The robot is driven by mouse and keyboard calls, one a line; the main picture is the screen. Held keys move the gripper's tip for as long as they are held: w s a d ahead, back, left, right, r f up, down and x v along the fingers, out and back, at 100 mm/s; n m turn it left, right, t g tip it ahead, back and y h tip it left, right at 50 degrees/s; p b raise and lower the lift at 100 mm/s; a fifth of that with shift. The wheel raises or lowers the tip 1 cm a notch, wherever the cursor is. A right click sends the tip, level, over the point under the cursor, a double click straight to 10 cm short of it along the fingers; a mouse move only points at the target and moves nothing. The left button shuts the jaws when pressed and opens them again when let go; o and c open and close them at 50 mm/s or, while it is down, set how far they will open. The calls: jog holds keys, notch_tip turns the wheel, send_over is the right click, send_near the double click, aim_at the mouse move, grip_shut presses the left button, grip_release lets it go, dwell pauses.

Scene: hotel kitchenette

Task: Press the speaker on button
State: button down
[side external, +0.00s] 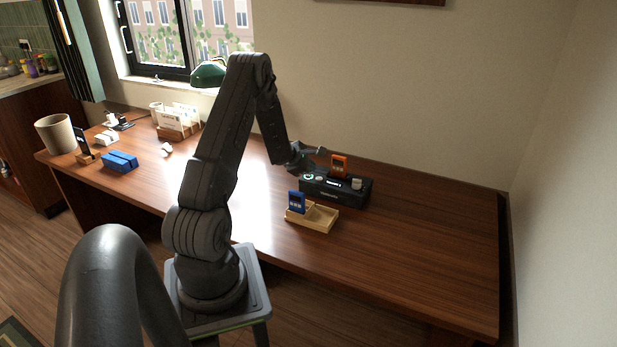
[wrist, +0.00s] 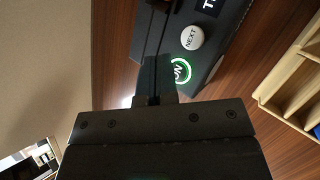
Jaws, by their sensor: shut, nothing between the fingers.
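The speaker (side external: 345,194) is a black box on the desk with a small lit display on its front. Its ON button (wrist: 181,71) has a bright green ring around it in the wrist view, and the ring also shows at the left end of the speaker's top in the side view (side external: 308,176). A white NEXT button (wrist: 192,37) sits beside it. My gripper (wrist: 156,75) is shut and empty. Its fingers are right beside the ON button in the wrist view and partly cover the button's left edge. I cannot tell whether they touch it.
An orange device (side external: 339,164) stands at the speaker's back edge. A wooden tray (side external: 322,219) holding a blue device (side external: 296,201) stands in front of the speaker. The desk's right side is clear.

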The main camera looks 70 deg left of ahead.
aim_at(309, 176)
jog(key=shift+r, duration=3)
jog(key=w+d+r+m+t+h, duration=0.1)
jog(key=w+d+r+m+h, duration=0.1)
jog(key=w+d+r+m, duration=0.35)
jog(key=w+d+r+m+h, duration=0.1)
jog(key=w+d+r+m, duration=0.2)
jog(key=d+r, duration=0.5)
jog(key=s+d+r+m+g+h, duration=0.1)
jog(key=d+r+m+h, duration=0.2)
jog(key=d, duration=0.6)
jog(key=d+r+m, duration=0.3)
jog(key=d+m, duration=0.2)
jog(key=d, duration=0.4)
jog(key=s+d+r+m+g, duration=0.3)
jog(key=s+d+m, duration=0.55)
jog(key=d, duration=0.45)
jog(key=s+d+f+m+y, duration=0.1)
jog(key=s+m, duration=0.2)
jog(key=s, duration=0.3)
jog(key=s+d+m+y, duration=0.1)
jog(key=s+d+m, duration=0.1)
jog(key=s, duration=0.5)
jog(key=shift+d+f+m+y, duration=0.3)
jog(key=shift+f+m+y, duration=0.1)
jog(key=shift+m, duration=0.2)
